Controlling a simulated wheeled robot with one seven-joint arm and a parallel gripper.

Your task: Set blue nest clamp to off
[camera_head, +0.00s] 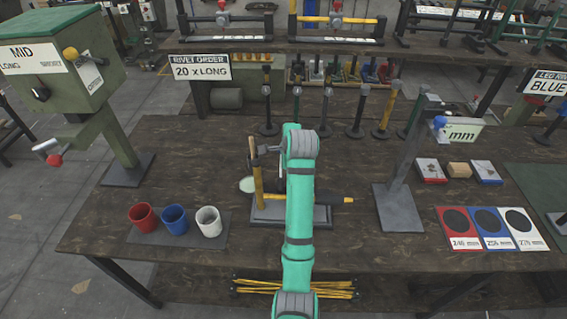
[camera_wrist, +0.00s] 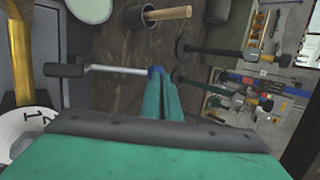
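A clamp lever with a dark end (camera_wrist: 65,70) and a pale metal rod (camera_wrist: 115,69) shows in the wrist view. A small blue part (camera_wrist: 156,71) is at the rod's right end. My gripper (camera_wrist: 160,84) has its two green fingers close together, tips at that blue part. I cannot tell whether they hold it or only touch it. My arm hides the gripper tips and part of the fixture there. The lever's on or off marking is not readable.
Red (camera_head: 143,216), blue (camera_head: 175,219) and white (camera_head: 208,221) cups stand at the front left. A green press (camera_head: 62,66) is left and a grey column (camera_head: 403,165) right. Several dark posts (camera_head: 327,112) line the back edge. The table's front middle is mostly bare.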

